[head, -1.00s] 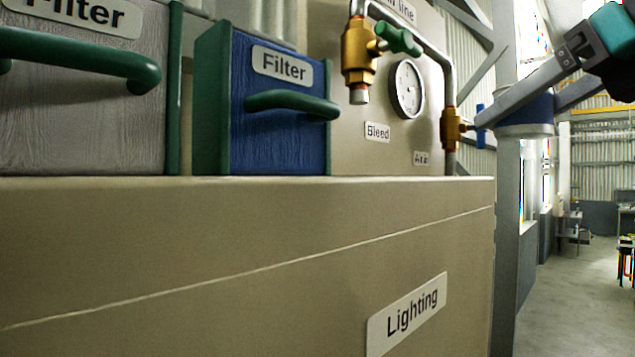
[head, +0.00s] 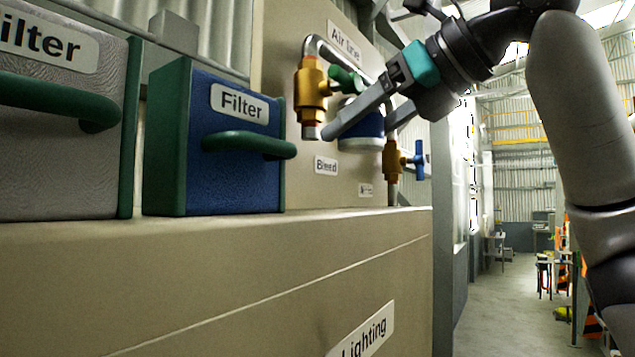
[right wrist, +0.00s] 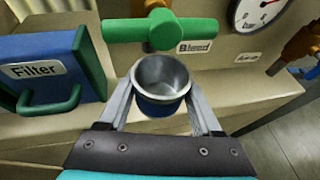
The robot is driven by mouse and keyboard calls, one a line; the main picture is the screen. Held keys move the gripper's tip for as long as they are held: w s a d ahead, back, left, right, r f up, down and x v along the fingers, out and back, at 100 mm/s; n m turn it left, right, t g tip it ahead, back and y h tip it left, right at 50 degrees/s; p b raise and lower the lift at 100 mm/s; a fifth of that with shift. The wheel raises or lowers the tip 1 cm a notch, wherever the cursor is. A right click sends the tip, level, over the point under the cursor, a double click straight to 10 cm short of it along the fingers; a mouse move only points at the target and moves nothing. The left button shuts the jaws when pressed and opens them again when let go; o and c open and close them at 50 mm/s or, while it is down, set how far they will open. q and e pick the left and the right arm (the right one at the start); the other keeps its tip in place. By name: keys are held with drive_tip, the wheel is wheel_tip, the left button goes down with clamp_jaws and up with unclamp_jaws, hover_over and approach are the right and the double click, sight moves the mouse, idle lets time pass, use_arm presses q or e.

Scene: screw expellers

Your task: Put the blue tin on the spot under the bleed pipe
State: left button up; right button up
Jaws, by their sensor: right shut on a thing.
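The blue tin (head: 362,130) is held by my right gripper (head: 348,128) above the ledge, in front of the back panel. In the right wrist view the tin (right wrist: 163,78) sits upright between the two fingers, open at the top with a bare metal inside. The bleed pipe (head: 311,92) is a brass valve with a green handle and a short outlet pointing down, just left of the tin in the head view. Its green handle (right wrist: 160,30) lies just beyond the tin in the right wrist view. The spot under the pipe is not visible. My left gripper is not in view.
A blue filter box (head: 235,150) with a green handle stands left of the pipe, beside a grey filter box (head: 55,150). A second brass valve (head: 392,160) with a blue handle is at the right. The ledge (head: 340,215) below the pipe looks clear where visible.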

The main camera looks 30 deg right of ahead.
drive_tip(key=x, duration=0.3)
drive_tip(key=a+x, duration=0.1)
drive_tip(key=x, duration=0.2)
drive_tip(key=shift+s+a+f, duration=0.15)
drive_tip(key=shift+s+f, duration=0.1)
drive_tip(key=shift+f, duration=0.45)
wheel_tip(320, 180, down, 3)
drive_tip(key=shift+r+b, duration=0.2)
drive_tip(key=shift+b, duration=0.2)
drive_tip(key=shift+f, duration=0.35)
drive_tip(key=shift+w+a, duration=0.1)
drive_tip(key=shift+w, duration=0.1)
drive_tip(key=shift+f, duration=0.2)
drive_tip(key=o, duration=1.1)
drive_tip(key=shift+c, duration=0.2)
